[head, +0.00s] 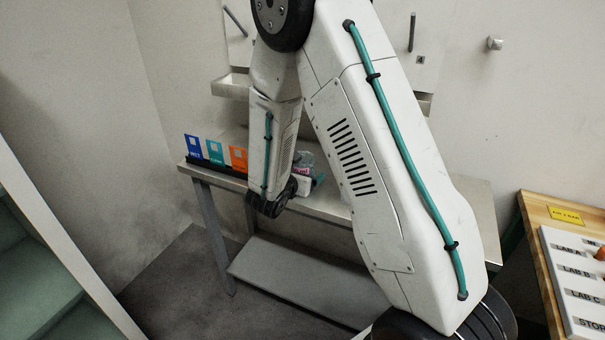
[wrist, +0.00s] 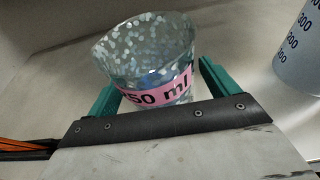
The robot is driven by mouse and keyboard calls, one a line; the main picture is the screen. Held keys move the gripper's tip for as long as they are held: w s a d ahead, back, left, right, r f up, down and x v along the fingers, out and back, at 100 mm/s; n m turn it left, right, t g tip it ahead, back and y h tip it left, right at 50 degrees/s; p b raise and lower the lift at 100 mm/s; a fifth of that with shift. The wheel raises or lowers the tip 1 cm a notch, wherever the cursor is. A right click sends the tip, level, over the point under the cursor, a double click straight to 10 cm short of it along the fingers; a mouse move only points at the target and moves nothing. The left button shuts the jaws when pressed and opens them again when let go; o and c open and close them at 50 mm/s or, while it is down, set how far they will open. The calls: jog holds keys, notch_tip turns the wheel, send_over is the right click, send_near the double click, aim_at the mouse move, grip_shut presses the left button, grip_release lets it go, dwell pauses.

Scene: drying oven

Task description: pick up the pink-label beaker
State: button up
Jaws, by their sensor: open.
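The pink-label beaker (wrist: 150,60) is clear and speckled, with "50 ml" readable on its pink band. In the wrist view it stands between the two teal fingers of my gripper (wrist: 157,88), which reach along its left and right sides. The gripper is open; I cannot tell whether either finger touches the glass. The lower part of the beaker is hidden behind the gripper's dark front edge. In the head view my gripper (head: 316,179) is small and partly hidden by my arm, at the bench, with the beaker (head: 304,158) barely showing beside it.
Blue, teal and orange cards (head: 193,147) stand in a dark rack at the bench's left end. The metal bench (head: 222,178) is against the wall. A wooden table with a labelled board (head: 572,285) is at right.

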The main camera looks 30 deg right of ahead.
jog(key=c, duration=1.2)
jog(key=shift+r, duration=0.1)
